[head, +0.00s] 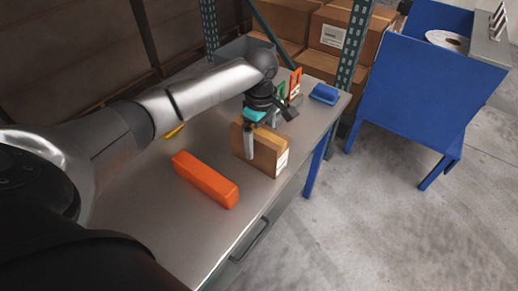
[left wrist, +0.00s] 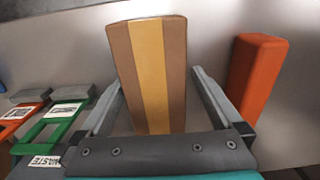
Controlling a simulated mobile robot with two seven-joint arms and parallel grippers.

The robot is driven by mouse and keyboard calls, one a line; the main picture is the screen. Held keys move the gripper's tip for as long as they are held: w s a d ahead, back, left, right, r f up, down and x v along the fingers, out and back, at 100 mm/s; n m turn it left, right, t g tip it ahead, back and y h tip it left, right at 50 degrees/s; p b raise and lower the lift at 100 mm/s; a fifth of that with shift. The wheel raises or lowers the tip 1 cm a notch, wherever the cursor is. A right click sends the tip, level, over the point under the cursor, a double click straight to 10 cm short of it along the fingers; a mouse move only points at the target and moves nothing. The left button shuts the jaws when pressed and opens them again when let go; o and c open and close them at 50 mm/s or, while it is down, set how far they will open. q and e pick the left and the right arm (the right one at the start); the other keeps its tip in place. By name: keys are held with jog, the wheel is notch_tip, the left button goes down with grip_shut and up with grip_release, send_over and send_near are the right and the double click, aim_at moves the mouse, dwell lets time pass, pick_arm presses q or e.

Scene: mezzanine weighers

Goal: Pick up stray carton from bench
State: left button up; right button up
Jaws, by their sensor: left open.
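The stray carton (head: 270,158), a brown box with a yellow-tan tape band and a white label on one end, stands on the grey metal bench (head: 160,215) near its front edge. My left gripper (head: 256,146) is over it from above, open, with one finger down along the carton's near side. In the left wrist view the carton (left wrist: 152,75) lies between the two spread fingers, with a gap visible on each side. The far finger is hidden in the head view. My right gripper is not in view.
A long orange block (head: 205,180) lies on the bench left of the carton. Green and orange tagged frames (left wrist: 65,125), a blue item (head: 324,94) and a grey bin (head: 245,48) are farther back. A blue cart (head: 425,85) stands right, across clear floor.

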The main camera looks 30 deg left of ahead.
pick_arm(q)
jog(key=shift+f, duration=0.25)
jog(key=shift+a+f, duration=0.1)
jog(key=shift+f, duration=0.3)
jog(key=f, duration=0.1)
jog(key=f+b, duration=0.2)
jog(key=shift+w+a+f, duration=0.25)
jog(key=shift+f, duration=0.3)
jog(key=shift+c, duration=1.4)
jog(key=c, duration=0.4)
grip_shut()
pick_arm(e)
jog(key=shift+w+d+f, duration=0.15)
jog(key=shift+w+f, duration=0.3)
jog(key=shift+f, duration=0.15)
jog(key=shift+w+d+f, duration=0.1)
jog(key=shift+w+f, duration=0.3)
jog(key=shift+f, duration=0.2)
